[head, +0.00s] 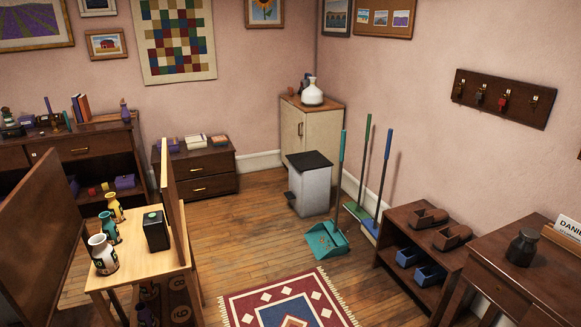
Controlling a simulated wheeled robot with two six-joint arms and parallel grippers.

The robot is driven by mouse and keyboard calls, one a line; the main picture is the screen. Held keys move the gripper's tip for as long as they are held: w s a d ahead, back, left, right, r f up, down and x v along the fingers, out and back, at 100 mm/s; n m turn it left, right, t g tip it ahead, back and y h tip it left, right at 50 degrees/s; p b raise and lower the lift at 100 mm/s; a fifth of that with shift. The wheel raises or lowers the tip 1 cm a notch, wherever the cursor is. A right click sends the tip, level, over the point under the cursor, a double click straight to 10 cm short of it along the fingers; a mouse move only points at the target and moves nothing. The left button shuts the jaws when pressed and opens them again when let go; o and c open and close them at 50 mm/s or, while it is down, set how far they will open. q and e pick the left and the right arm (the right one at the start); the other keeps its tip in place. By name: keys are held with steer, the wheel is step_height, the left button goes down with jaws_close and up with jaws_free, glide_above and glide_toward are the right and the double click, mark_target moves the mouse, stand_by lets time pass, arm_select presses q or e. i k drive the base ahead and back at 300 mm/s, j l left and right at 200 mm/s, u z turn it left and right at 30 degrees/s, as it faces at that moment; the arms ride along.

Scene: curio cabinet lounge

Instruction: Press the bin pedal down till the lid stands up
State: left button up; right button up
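The bin (312,191) is a light grey box with a black lid (310,160). It stands on the wooden floor near the back corner, in front of a cream cabinet. The lid lies flat and shut on top. A small dark piece (290,198) shows low on the bin's left side; it may be the pedal, but it is too small to tell. Neither of my grippers shows in the head view.
A teal dustpan (327,241) and long-handled tools stand just right of the bin. A patterned rug (288,304) lies in front. A table (130,272) with vases and upright brown panels is at left. A shoe rack (424,244) stands right. Floor left of the bin is clear.

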mark_target(289, 195)
steer(key=i+l+z, duration=0.2)
steer(key=i, duration=0.2)
steer(key=i+z, duration=0.2)
steer(key=i, duration=0.15)
steer(key=i+l, duration=0.15)
steer(key=i, duration=0.8)
steer(key=i+j+u, duration=0.15)
steer(key=i+u, duration=0.2)
steer(key=i, duration=0.2)
steer(key=i+u, duration=0.4)
steer(key=i, duration=0.15)
steer(key=i+l+u, duration=0.35)
steer(key=i, duration=0.2)
steer(key=i+j+u, duration=0.1)
steer(key=i, duration=0.3)
steer(key=i+j+u, duration=0.1)
steer(key=i, duration=0.35)
steer(key=i+j+z, duration=0.1)
steer(key=i+z, duration=0.25)
steer(key=i+j+z, duration=0.1)
steer(key=z, duration=0.25)
steer(key=i+j+z, duration=0.5)
steer(key=j, duration=0.2)
steer(key=i+j+z, duration=0.15)
steer(key=j, duration=0.2)
steer(key=i+j+z, duration=0.15)
steer(key=j, duration=0.25)
steer(key=i+j+z, duration=0.15)
steer(key=j, duration=0.65)
